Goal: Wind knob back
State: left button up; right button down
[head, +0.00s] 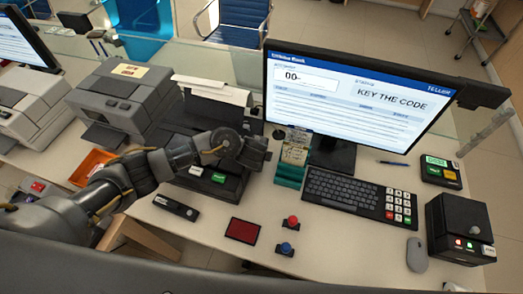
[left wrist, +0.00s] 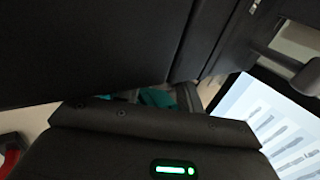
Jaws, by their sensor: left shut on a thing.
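In the left wrist view, the gripper's dark body (left wrist: 150,145) with a green light fills the bottom, and large dark surfaces fill the top. I cannot make out the knob or its turn there. My right gripper is not in view.
The monitor (head: 350,95) reads "KEY THE CODE". In front of it are a keyboard (head: 345,190) and a teal stack (head: 290,172). A red button (head: 291,222), a blue button (head: 285,248) and a dark red pad (head: 242,230) lie at the front. A black box (head: 460,228) stands right.

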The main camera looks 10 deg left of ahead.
pick_arm(q)
jog(key=g+p, duration=0.1)
jog(key=p, duration=0.1)
jog(key=r+g+p, duration=0.1)
jog(key=p, duration=0.1)
jog(key=shift+w+d+p, duration=0.1)
jog(key=shift+d+p, duration=0.05)
jog(key=shift+p, duration=0.25)
jog(key=shift+f+g+y+p, duration=0.1)
jog(key=shift+g+y+p, duration=0.25)
jog(key=shift+g, duration=0.15)
jog(key=shift+w+f+g, duration=0.15)
jog(key=shift+f+g, duration=0.1)
jog(key=shift+g, duration=0.35)
jog(key=shift+f+g+y, duration=0.1)
jog(key=shift+g+y, duration=0.15)
jog(key=shift+g, duration=0.45)
jog(key=o, duration=1)
jog(key=shift+w, duration=0.1)
